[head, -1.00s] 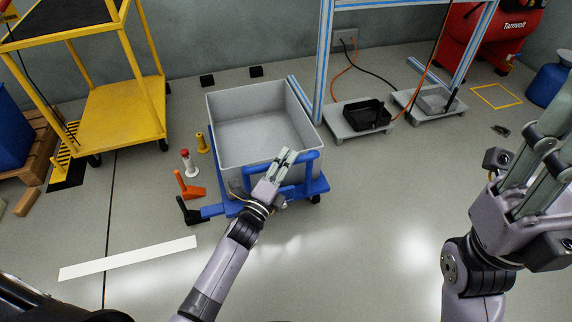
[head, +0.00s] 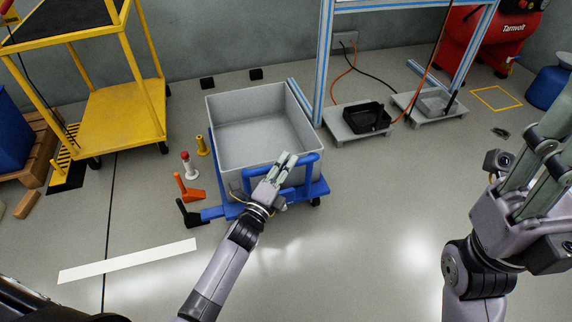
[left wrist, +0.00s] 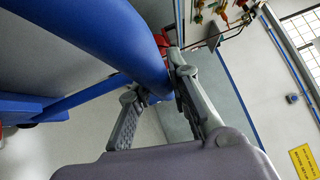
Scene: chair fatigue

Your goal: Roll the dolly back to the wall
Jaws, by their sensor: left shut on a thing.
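The blue dolly (head: 318,188) stands on the floor at the middle of the head view and carries a large open grey bin (head: 262,140), which looks empty. A blue tube handle (head: 309,160) rises at its near side. My left gripper (head: 285,162) is shut on this handle. In the left wrist view, the thick blue handle tube (left wrist: 110,35) passes between the fingers (left wrist: 158,88). My right gripper (head: 556,125) is raised at the right edge, away from the dolly, with its fingertips cut off by the frame.
Two black blocks (head: 207,83) sit by the back wall (head: 230,40), with bare floor before them. A yellow cart (head: 120,115) and small upright posts (head: 188,165) stand left of the dolly. A blue-white frame post (head: 324,60) and low grey platforms (head: 345,130) are close on its right.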

